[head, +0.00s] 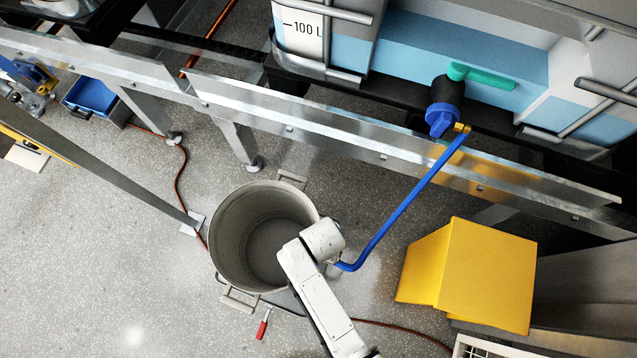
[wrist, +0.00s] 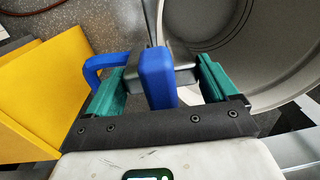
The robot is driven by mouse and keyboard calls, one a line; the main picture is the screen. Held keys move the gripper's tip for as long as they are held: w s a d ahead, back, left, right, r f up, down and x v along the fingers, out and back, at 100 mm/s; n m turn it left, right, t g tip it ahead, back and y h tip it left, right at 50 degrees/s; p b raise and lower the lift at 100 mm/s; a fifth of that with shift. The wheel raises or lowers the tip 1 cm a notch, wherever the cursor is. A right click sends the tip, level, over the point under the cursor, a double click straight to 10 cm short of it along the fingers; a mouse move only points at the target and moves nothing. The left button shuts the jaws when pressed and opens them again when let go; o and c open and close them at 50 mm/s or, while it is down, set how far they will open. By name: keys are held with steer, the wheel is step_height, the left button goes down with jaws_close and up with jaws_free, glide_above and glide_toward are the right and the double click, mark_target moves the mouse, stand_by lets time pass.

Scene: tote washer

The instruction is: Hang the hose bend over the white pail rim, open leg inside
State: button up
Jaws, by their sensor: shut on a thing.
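The blue hose (head: 408,203) runs from a blue fitting under the tank valve down to a bend (head: 347,266) just right of the pale grey-white pail (head: 214,240). In the wrist view my gripper (wrist: 158,80) is shut on the blue hose (wrist: 157,72), with a green finger on each side. A curved blue stretch (wrist: 98,66) shows left of the fingers. The pail rim (wrist: 275,97) is right of the gripper in the wrist view. In the head view my arm covers the gripper and part of the pail's right rim. The open leg's end cannot be made out.
A yellow step block (head: 470,278) stands right of the hose. A metal rail (head: 330,120) crosses behind the pail, below the tank with the green valve handle (head: 480,76). An orange cable (head: 180,190) lies on the floor.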

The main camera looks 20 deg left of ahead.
steer(key=shift+f+b, duration=0.95)
steer(key=shift+f, duration=0.25)
steer(key=o, duration=1.8)
steer(key=r+p, duration=0.7)
steer(key=shift+d, duration=0.2)
steer(key=shift+d, duration=0.1)
